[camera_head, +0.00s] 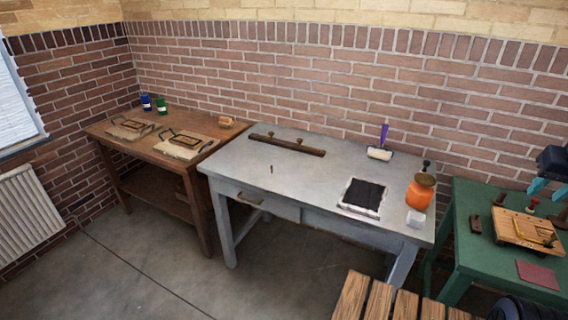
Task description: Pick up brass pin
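A small, thin dark upright piece, which looks like the brass pin (271,169), stands on the grey metal table (240,170), left of its middle. It is too small to make out its colour or detail. My gripper (549,190) shows at the right edge, a dark body with two teal fingers, partly cut off by the frame. Its fingers are apart and nothing shows between them. It is over the green table area, far to the right of the pin.
Around the pin the grey table is clear. A long bar with knobs (287,145) lies behind it. To the right are a black pad (362,196), a roller (380,153), an orange jar (419,194) and a white block (415,219). A slatted wooden surface (380,300) is in front.

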